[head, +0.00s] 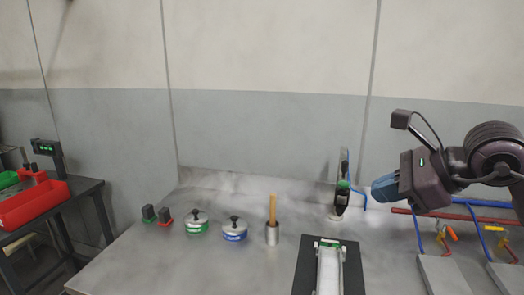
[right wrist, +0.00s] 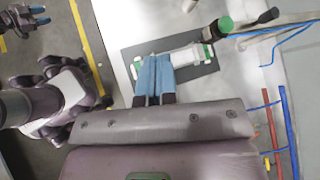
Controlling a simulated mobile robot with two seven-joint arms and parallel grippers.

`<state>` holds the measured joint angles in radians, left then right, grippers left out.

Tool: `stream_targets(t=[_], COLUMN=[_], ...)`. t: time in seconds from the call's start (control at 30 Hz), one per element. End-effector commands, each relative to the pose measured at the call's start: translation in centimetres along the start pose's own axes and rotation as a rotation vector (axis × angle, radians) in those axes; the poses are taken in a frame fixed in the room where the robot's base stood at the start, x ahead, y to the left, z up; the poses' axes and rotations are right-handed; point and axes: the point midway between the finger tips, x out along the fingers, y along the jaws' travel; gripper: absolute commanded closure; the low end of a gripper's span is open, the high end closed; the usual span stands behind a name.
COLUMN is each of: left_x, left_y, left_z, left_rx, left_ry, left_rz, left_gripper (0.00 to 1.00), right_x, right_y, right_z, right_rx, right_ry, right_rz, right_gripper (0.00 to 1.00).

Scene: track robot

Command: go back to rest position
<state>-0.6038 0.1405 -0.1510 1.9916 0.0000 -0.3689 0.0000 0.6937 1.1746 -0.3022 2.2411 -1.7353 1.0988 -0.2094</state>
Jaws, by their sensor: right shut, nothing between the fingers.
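My right gripper (head: 384,188) is raised above the right part of the table in the head view, its blue fingers pointing left. In the right wrist view the blue fingers (right wrist: 153,76) lie together, shut and empty. Below them in that view is a dark mat with a white and green device. My left gripper (right wrist: 40,15) shows small at the top left of the right wrist view, its two blue fingertips apart with nothing seen between them. It is outside the head view.
The grey table (head: 180,265) carries two lidded pots (head: 234,231), a cylinder with a wooden handle (head: 272,234), a dark mat (head: 302,268) and a black-and-green tool (head: 342,195). Red and blue pipes (head: 460,217) lie at right. A red bin (head: 35,203) stands on a side table.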

Motion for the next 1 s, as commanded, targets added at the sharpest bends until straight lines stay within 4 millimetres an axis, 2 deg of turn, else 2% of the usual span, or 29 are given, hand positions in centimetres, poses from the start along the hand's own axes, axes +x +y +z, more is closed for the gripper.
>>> stream_targets(t=[0.13, 0.3, 0.43, 0.57, 0.67, 0.77, 0.87, 1.0], left_x=[0.3, 0.4, 0.3, 0.2, -0.1, -0.2, -0.2, -0.1], left_y=[-0.1, -0.1, -0.1, -0.1, -0.1, -0.1, -0.1, -0.1], left_z=[-0.5, -0.7, -0.5, -0.2, 0.1, 0.5, 0.5, 0.4], left_rx=[0.003, 0.004, 0.003, 0.003, 0.002, 0.001, 0.001, 0.001], left_ry=[0.01, 0.014, 0.01, 0.005, -0.003, -0.009, -0.01, -0.007], left_rz=[0.0, 0.001, 0.0, 0.0, -0.001, -0.002, -0.002, -0.002], left_gripper=[0.57, 0.57, 0.57, 0.57, 0.57, 0.57, 0.57, 0.57], right_x=[1.9, 2.4, 1.7, 0.7, 0.1, -0.3, -0.3, 0.2], right_y=[3.5, 6.5, 7.0, 6.4, 5.4, 4.3, 3.5, 3.7], right_z=[1.3, 3.1, 3.8, 3.2, 1.6, -1.0, -4.5, -10.6], right_rx=[0.153, 0.427, 0.685, 0.972, 1.21, 1.46, 1.718, 2.093], right_ry=[-0.228, -0.54, -0.778, -0.998, -1.154, -1.295, -1.417, -1.553], right_rz=[0.138, 0.282, 0.351, 0.379, 0.368, 0.331, 0.261, 0.112], right_gripper=[1.0, 1.0, 1.0, 1.0, 1.0, 1.0, 1.0, 1.0])
